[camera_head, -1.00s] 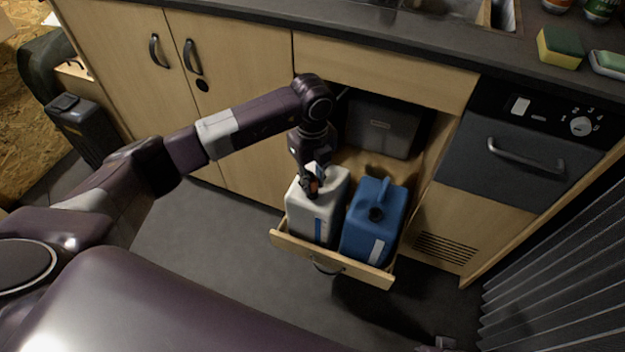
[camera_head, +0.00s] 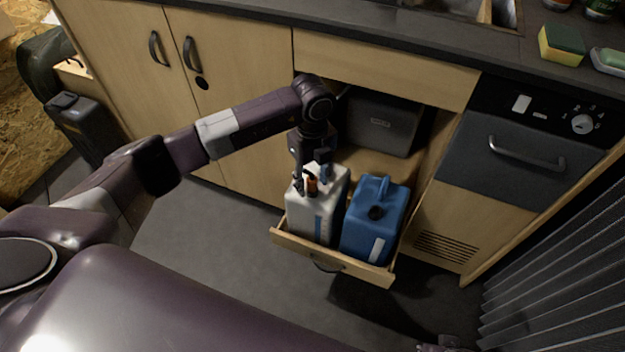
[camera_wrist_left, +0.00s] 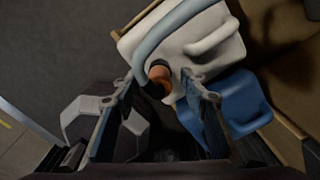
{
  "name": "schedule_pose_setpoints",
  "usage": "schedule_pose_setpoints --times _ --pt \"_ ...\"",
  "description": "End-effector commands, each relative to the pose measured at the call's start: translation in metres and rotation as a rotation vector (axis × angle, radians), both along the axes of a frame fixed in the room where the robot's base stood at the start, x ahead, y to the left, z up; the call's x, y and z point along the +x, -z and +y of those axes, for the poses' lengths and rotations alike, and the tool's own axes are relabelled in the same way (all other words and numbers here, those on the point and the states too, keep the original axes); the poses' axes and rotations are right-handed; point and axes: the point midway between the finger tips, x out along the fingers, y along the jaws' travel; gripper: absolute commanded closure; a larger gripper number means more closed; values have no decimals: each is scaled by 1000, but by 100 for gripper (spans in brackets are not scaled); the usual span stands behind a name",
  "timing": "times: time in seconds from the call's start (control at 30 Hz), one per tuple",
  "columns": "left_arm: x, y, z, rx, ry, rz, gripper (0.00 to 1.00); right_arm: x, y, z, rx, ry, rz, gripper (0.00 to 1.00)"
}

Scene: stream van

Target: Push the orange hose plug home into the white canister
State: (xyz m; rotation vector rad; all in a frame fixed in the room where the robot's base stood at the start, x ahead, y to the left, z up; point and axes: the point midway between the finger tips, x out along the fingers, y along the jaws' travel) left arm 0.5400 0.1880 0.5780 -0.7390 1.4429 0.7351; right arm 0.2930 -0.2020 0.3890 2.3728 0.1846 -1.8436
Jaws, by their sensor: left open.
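The white canister (camera_head: 325,210) stands upright in the pulled-out drawer, left of the blue canister. It also shows in the left wrist view (camera_wrist_left: 190,42). The orange hose plug (camera_head: 312,185) is at the canister's top; in the left wrist view the orange plug (camera_wrist_left: 159,77) sits at the end of a grey-blue hose (camera_wrist_left: 165,30). How deep it sits cannot be told. My left gripper (camera_head: 311,174) is open above the canister top, its fingers apart on either side of the plug in view. A dark shape at the head view's bottom edge looks like my right gripper (camera_head: 443,343), mostly cut off.
The blue canister (camera_head: 372,222) stands close to the right of the white one. The wooden drawer front (camera_head: 330,259) borders both canisters. A grey box (camera_head: 380,125) is behind them in the cabinet. The floor left of the drawer is clear.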

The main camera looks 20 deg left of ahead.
Motion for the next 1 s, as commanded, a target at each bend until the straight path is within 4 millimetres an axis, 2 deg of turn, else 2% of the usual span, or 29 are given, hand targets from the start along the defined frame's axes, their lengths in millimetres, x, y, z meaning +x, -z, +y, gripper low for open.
schedule_pose_setpoints --times 0.17,0.5,0.63,0.8,1.0 --pt "1 -13 0 0 -1 -3 60 -1 1 0 -1 -1 3 86" --pt "1 -84 0 0 0 -4 60 0 0 1 2 0 0 86" --pt "1 -104 0 -1 0 -3 60 1 0 1 2 0 0 86" --pt "0 -118 0 -1 -1 -1 60 1 0 1 2 0 -1 86" --pt "0 -120 0 -1 -1 1 60 1 0 2 2 0 -1 86"
